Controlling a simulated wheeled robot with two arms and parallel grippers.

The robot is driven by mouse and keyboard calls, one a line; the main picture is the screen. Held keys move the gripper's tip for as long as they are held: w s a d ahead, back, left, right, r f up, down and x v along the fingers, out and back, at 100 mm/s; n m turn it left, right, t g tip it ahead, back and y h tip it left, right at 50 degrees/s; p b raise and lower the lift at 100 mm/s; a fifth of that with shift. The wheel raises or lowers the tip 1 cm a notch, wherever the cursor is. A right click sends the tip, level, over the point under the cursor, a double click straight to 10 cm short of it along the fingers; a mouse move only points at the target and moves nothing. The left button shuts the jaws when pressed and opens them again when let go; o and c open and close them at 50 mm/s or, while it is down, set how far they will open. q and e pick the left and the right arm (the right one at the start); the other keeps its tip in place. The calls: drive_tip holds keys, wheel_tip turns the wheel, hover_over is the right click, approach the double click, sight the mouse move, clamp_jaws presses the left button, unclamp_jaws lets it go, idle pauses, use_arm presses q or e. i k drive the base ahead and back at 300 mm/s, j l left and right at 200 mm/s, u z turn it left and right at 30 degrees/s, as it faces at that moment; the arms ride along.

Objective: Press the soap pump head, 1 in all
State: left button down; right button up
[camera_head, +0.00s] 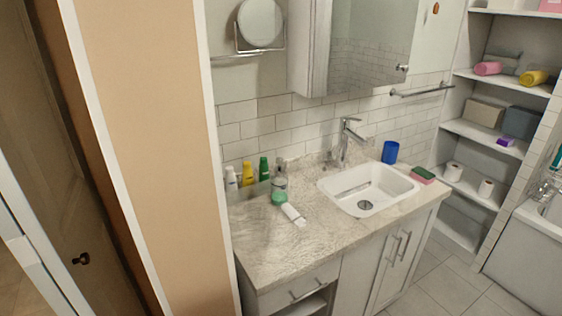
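A soap bottle (280,182) that looks clear or greyish, with a pump-like top, stands on the stone-patterned counter (268,245) left of the sink. Its head is small and its details are hard to make out. A green round item (279,198) sits right in front of it, and a white tube (293,214) lies just beyond that toward the counter's front. Neither of my grippers shows in the head view.
White, yellow and green bottles (247,173) stand left of the soap bottle. The sink (366,189), faucet (345,140), blue cup (390,152) and sponge (423,175) are to the right. A beige wall (150,130) edge stands at left. The counter's front left is clear.

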sight(279, 160)
drive_tip(key=i+l+u, duration=0.1)
drive_tip(key=l, duration=0.3)
drive_tip(key=i+l, duration=0.25)
drive_tip(key=l, duration=0.15)
drive_tip(key=i+l+u, duration=0.15)
drive_tip(key=l, duration=0.25)
drive_tip(key=i+l, duration=0.15)
drive_tip(key=l, duration=0.25)
drive_tip(key=i+l+u, duration=0.15)
drive_tip(key=l, duration=0.3)
drive_tip(key=i+l, duration=0.1)
drive_tip(key=l, duration=0.3)
drive_tip(key=u, duration=0.05)
